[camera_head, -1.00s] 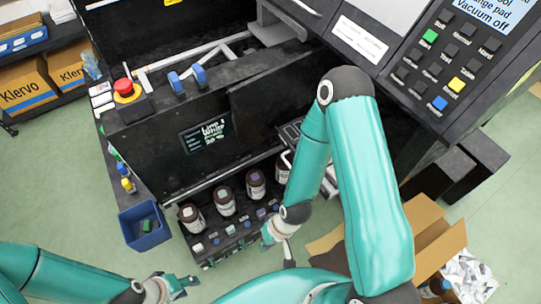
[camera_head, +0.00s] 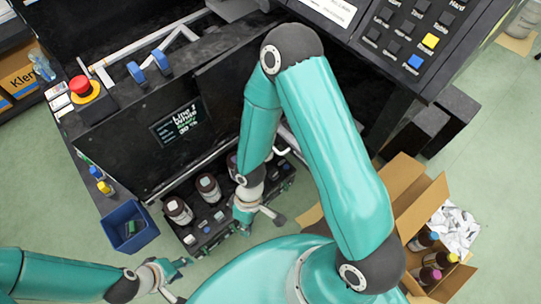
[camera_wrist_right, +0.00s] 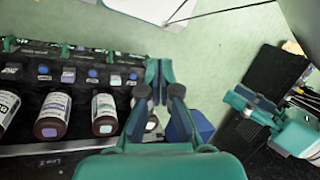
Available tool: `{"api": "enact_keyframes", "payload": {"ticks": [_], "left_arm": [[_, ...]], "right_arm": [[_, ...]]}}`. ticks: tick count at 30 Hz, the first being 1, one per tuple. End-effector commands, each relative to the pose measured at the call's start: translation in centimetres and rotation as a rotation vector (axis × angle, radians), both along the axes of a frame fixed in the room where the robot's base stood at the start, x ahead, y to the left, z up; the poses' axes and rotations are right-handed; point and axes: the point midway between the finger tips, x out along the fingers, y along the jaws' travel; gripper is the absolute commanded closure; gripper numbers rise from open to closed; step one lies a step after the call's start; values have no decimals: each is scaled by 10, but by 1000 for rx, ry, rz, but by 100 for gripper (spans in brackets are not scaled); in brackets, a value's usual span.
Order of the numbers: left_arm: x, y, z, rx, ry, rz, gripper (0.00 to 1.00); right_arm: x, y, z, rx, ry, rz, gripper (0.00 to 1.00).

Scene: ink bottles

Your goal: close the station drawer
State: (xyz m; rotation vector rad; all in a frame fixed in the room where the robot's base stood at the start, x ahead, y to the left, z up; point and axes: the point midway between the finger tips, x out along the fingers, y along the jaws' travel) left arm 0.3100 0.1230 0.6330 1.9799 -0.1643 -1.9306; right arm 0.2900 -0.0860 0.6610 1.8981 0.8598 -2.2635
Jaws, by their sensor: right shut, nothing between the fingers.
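The station drawer (camera_head: 205,243) is a black tray sticking out from the lower front of the black station, so it stands open. It holds brown ink bottles (camera_head: 178,210) with white labels and a front row of small coloured parts. In the right wrist view the drawer (camera_wrist_right: 25,92) lies at the left with its bottles (camera_wrist_right: 104,112). My right gripper (camera_head: 243,226) is at the drawer's front, shut and empty; its fingers also show in the right wrist view (camera_wrist_right: 160,72). Whether it touches the drawer front is unclear. My left gripper (camera_head: 180,270) looks open and empty, in front of the blue bin.
A blue bin (camera_head: 130,226) stands left of the drawer. An open cardboard box (camera_head: 408,205) with bottles is at the right. A red stop button (camera_head: 83,86) and a keypad (camera_head: 412,30) are on the station. Green floor lies in front of the drawer.

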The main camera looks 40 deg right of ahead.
Motion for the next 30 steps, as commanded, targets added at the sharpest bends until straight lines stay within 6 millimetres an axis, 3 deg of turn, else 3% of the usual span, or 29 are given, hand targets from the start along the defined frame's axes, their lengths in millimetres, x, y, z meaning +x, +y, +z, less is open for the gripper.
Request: {"api": "enact_keyframes", "payload": {"ticks": [2, 5, 9, 12, 16, 20, 30], "left_arm": [[0, 0, -8, 0, 0, 0, 60], [0, 0, -15, 0, 0, 0, 60], [0, 0, -22, 0, 0, 0, 60], [0, 0, -25, 0, 0, 0, 60], [0, 0, -27, 0, 0, 0, 60], [0, 0, -28, 0, 0, 0, 60], [0, 0, -27, 0, 0, 0, 60]], "right_arm": [[1, -2, 5, -53, 8, 277, 100], [11, -20, 21, -184, 25, 619, 100], [49, -47, 56, -439, 32, 992, 100], [78, -58, 87, -616, 31, 1155, 100], [103, -62, 119, -778, 29, 1263, 100], [113, -67, 130, -843, 32, 1295, 100], [115, -104, 95, -843, 39, 1295, 100]]}}
